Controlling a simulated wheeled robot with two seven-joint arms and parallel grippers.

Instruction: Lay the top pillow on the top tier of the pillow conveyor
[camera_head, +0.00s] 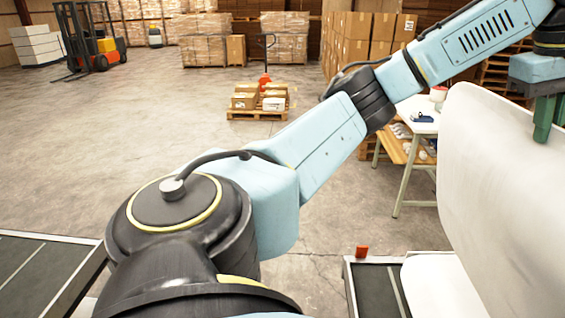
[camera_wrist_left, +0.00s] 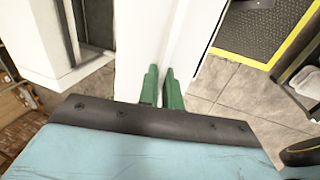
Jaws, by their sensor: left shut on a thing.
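A large white pillow (camera_head: 500,190) stands tilted on edge at the right of the head view, cut off by the frame. My left gripper (camera_head: 548,118) has its green fingers at the pillow's upper edge. In the left wrist view the gripper (camera_wrist_left: 161,88) is shut on the white pillow (camera_wrist_left: 140,40), which runs up between the fingers. A second white piece (camera_head: 440,285), perhaps another pillow, shows below it over a dark conveyor belt (camera_head: 376,290). I cannot tell which tier this is. My right gripper is not in view.
Another dark belt with a pale frame (camera_head: 40,270) lies at the lower left. A white-topped table (camera_head: 412,118) stands behind the pillow. A pallet with boxes (camera_head: 258,112) and a forklift (camera_head: 95,45) are farther back. The floor between is clear.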

